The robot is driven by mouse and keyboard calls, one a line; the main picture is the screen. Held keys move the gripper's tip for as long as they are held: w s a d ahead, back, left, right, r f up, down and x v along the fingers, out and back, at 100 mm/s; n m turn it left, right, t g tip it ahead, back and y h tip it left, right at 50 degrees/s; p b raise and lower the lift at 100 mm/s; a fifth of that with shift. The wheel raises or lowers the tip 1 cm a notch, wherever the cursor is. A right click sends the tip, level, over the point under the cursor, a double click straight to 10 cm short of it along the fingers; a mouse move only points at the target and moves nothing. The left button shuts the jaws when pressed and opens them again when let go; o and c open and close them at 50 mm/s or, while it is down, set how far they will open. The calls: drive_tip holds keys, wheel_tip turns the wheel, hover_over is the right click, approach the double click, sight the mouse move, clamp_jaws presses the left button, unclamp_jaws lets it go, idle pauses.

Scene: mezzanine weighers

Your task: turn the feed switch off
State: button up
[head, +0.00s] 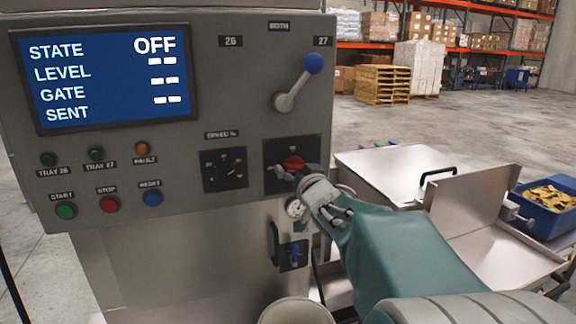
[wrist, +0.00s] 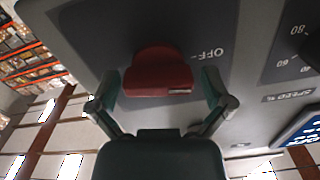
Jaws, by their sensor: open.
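The feed switch appears to be the red knob (head: 293,163) on a dark plate at the right of the grey control panel (head: 190,195). The knob fills the middle of the wrist view (wrist: 158,70), with a pale mark on its lower right edge and an OFF label (wrist: 207,54) to its right. My gripper (head: 290,177) is open in front of the knob; in the wrist view its fingers (wrist: 160,88) stand on either side, apparently with gaps. The screen (head: 105,75) reads STATE OFF, with dashes for other values.
A blue-tipped lever (head: 298,82) stands above the knob. A black dial (head: 225,169) sits left of it, with start, stop and reset buttons farther left. Below are a gauge (head: 295,208) and a small blue-handled valve (head: 294,255). Metal trays (head: 390,170) lie to the right.

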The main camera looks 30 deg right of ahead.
drive_tip(key=shift+d, duration=0.1)
drive_tip(key=c, duration=0.9)
drive_tip(key=shift+n, duration=1.3)
drive_tip(key=o, duration=0.9)
drive_tip(key=v, duration=0.7)
drive_tip(key=shift+s, duration=0.2)
